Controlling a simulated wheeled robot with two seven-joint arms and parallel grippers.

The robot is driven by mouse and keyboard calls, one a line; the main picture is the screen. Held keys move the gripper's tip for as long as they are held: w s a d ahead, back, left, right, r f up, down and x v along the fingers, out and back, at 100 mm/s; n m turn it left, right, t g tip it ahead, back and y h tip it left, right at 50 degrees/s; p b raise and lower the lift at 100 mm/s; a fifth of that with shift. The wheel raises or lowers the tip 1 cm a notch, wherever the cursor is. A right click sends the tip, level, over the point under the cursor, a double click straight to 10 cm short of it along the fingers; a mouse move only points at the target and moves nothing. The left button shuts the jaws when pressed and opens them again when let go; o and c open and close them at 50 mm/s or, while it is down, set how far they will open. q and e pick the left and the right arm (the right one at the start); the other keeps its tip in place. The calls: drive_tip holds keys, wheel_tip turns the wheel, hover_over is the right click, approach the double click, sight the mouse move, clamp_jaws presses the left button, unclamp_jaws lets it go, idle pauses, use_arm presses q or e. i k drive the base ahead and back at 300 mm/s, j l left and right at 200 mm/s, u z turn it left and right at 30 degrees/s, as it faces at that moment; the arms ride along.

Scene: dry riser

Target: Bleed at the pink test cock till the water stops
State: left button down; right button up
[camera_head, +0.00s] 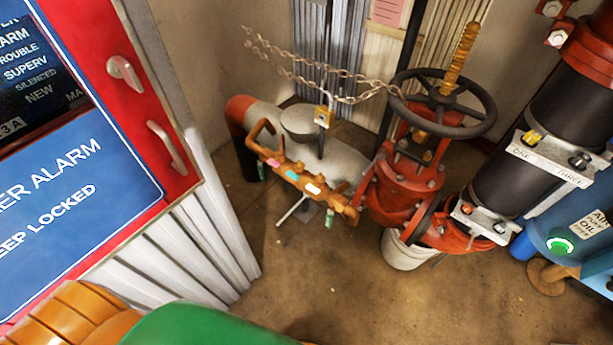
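The brass test cock assembly (300,178) runs at a slant in front of a grey pipe, left of the red valve. A small pink mark (273,162) shows on its upper left part. I cannot make out the position of the pink cock's handle, and I see no water stream. A pale bucket (408,252) stands on the floor below the red valve, partly hidden by it. Neither of my grippers shows in the head view.
A red valve (402,185) with a dark handwheel (443,103) stands right of the brass assembly. A chain (300,75) and padlock (323,116) hang above. A red-framed alarm cabinet (165,150) fills the left. A blue tank (565,225) is at right. The front floor (330,285) is clear.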

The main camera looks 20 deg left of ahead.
sight(275, 163)
drive_tip(key=i+u, duration=0.15)
drive_tip(key=u, duration=0.25)
drive_tip(key=i+u, duration=0.15)
drive_tip(key=u, duration=0.2)
drive_tip(key=i+l+u, duration=0.1)
drive_tip(key=u, duration=0.3)
